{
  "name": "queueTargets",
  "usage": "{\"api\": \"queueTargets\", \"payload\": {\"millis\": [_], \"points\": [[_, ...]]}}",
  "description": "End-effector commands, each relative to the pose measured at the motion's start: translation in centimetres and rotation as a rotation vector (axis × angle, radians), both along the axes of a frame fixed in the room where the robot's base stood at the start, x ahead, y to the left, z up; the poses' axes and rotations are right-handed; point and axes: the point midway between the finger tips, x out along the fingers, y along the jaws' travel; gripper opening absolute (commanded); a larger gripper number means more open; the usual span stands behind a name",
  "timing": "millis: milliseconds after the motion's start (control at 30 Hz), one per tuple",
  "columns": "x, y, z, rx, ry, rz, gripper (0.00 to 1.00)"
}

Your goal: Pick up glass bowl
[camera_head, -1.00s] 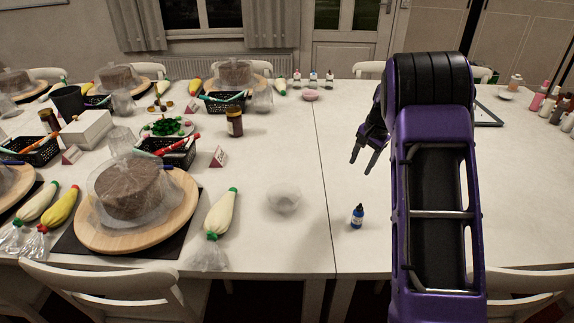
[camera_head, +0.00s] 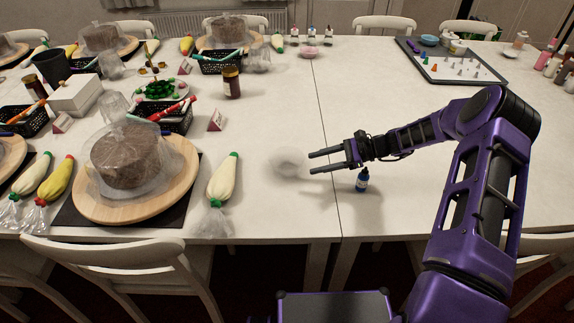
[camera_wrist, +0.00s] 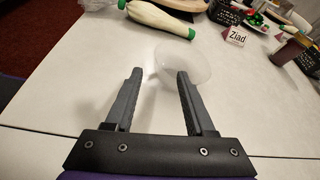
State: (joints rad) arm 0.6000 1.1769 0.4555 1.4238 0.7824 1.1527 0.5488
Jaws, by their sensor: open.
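The glass bowl (camera_head: 290,162) is small, clear and faint, and it stands on the white table right of a piping bag. It also shows in the wrist view (camera_wrist: 184,62), just beyond my fingertips and toward the right one. My gripper (camera_head: 311,163) is open and empty, pointing left, with its fingertips close to the bowl's right side. In the wrist view my gripper (camera_wrist: 158,73) shows both fingers spread apart. I cannot tell whether the right fingertip touches the bowl or only overlaps it in view.
A cream piping bag (camera_head: 222,182) lies left of the bowl, beside a wrapped cake on a wooden turntable (camera_head: 95,208). A name card (camera_head: 217,120) and a brown jar (camera_head: 232,82) stand behind. The table between is clear.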

Motion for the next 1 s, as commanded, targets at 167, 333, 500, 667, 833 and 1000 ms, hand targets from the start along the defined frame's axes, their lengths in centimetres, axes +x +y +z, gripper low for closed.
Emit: {"api": "queueTargets", "payload": {"millis": [167, 333, 500, 667, 833, 1000], "points": [[0.1, 3.3, -1.4, 0.001, 0.002, 0.002, 0.55], [0.3, 4.6, -1.9, -0.001, 0.0, 0.001, 0.55], [0.3, 5.4, -2.4, 0.0, 0.001, 0.002, 0.55], [0.4, 7.4, -3.5, 0.0, 0.002, 0.004, 0.55], [0.7, 9.3, -4.2, -0.001, -0.001, 0.001, 0.55], [0.7, 9.4, -4.3, -0.002, -0.001, 0.0, 0.55]]}}
